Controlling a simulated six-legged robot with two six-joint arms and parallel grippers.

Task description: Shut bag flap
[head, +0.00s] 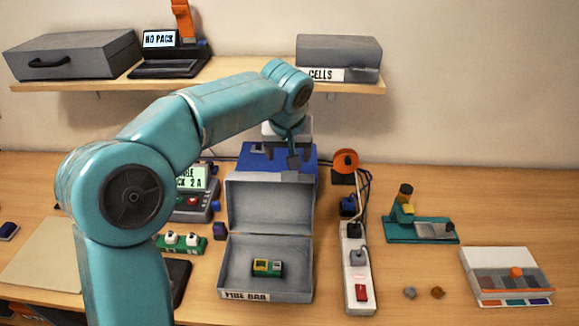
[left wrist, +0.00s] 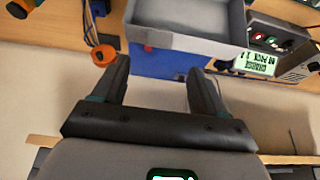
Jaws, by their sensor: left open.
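The grey bag, a box labelled like "FIRE BAG" (head: 240,296), stands open on the table. Its flap (head: 270,205) is raised, upright or leaning slightly back at the far side. A small green and yellow pack (head: 267,268) lies inside. My left gripper (head: 290,160) is open and empty, at the flap's top edge and over a blue box (head: 252,160); I cannot tell whether it touches. In the left wrist view the open fingers (left wrist: 158,72) point toward the grey flap (left wrist: 185,40), with the blue box also between them. My right gripper is not in view.
A power strip (head: 353,270) with cables stands right of the bag, near an orange spool (head: 345,161). A charger (head: 195,200) and green board (head: 180,243) are to the left. A shelf (head: 200,84) hangs above. Table right of the strip is partly clear.

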